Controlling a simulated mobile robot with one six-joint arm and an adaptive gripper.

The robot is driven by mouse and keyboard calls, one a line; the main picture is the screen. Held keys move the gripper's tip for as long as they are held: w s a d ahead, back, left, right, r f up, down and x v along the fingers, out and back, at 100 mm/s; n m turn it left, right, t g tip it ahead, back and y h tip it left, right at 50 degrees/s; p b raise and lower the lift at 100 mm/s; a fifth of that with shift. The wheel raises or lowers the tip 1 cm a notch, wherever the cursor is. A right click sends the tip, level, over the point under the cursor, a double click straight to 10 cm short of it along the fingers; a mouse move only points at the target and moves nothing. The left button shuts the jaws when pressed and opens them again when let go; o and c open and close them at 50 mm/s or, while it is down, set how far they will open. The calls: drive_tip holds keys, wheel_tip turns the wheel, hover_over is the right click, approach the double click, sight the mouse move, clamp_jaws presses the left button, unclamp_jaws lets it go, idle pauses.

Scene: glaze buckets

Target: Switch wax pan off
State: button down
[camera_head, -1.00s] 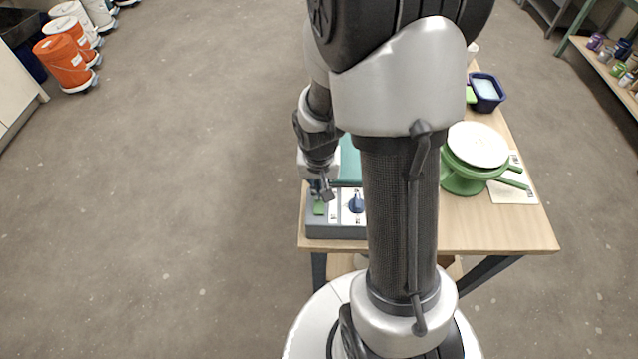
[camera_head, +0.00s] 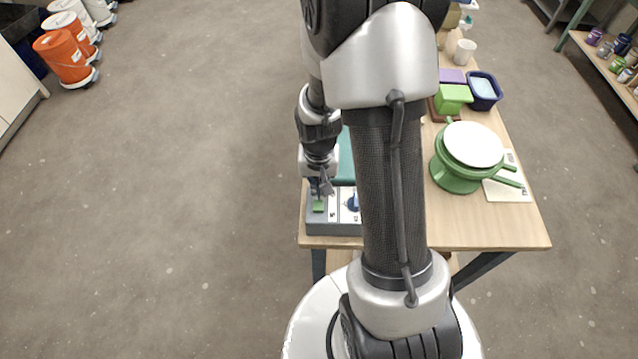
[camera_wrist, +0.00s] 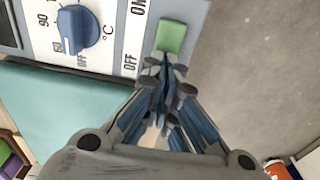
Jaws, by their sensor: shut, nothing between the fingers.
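The wax pan (camera_head: 335,229) is a grey box with a teal top part at the near left corner of the table. Its panel carries a green switch (camera_head: 319,206) and a blue dial (camera_head: 353,202). In the wrist view the green switch (camera_wrist: 171,37) sits beside the printed words ON and OFF, with the blue dial (camera_wrist: 77,28) to its left. My gripper (camera_head: 322,190) is shut and empty. In the wrist view its fingertips (camera_wrist: 168,66) are just below the switch, at its OFF end. I cannot tell whether they touch it or which way it is tipped.
Green pans with a white disc on top (camera_head: 473,145) stand on the wooden table (camera_head: 480,225) to the right. A green block (camera_head: 453,98) and a dark blue tub (camera_head: 484,92) are behind them. Orange buckets (camera_head: 62,57) stand on the floor far left. The floor left of the table is clear.

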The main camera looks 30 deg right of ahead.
drive_tip(key=shift+s+a+r, duration=0.3)
drive_tip(key=shift+s, duration=0.1)
drive_tip(key=shift+w+d+r+p, duration=0.1)
drive_tip(key=shift+w+r+p, duration=0.05)
drive_tip(key=shift+r+p, duration=0.4)
wheel_tip(320, 180, up, 13)
drive_tip(key=w+d+p, duration=0.1)
drive_tip(key=p, duration=0.4)
drive_tip(key=shift+w+f, duration=0.15)
drive_tip(key=shift+w, duration=0.15)
